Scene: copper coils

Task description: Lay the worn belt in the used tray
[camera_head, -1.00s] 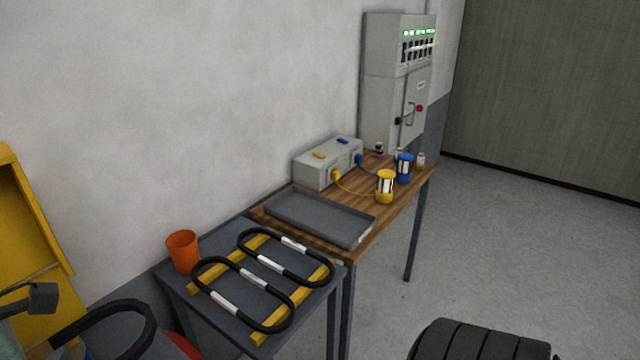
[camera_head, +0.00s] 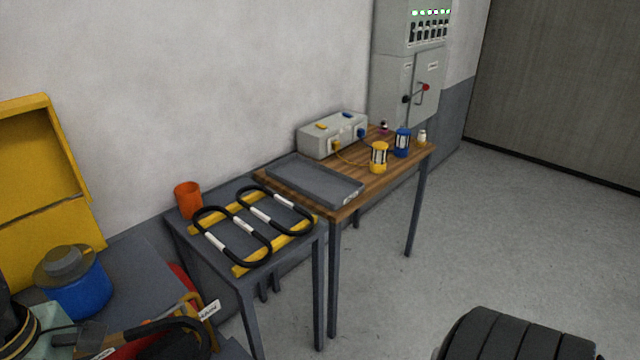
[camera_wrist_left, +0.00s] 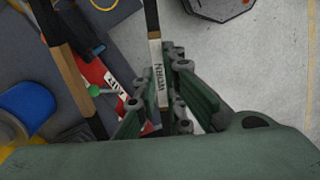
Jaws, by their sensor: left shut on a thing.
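My left gripper (camera_wrist_left: 158,100) is shut on the worn belt, with the white label (camera_wrist_left: 156,75) reading WORN between its fingers in the left wrist view. In the head view the worn belt (camera_head: 178,325) is a black loop at the bottom left, partly cut off by the frame edge. It is held above the near bench. A shallow grey tray (camera_head: 284,169) with a small white label on its front edge lies empty on the wooden table. The label is too small to read. My right gripper is not in view.
Two black belts with white labels (camera_head: 242,226) lie on yellow bars on the grey table (camera_head: 180,235), beside an orange cup (camera_head: 188,199). A grey box (camera_head: 330,136) and yellow (camera_head: 379,158) and blue (camera_head: 402,142) canisters stand behind the tray.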

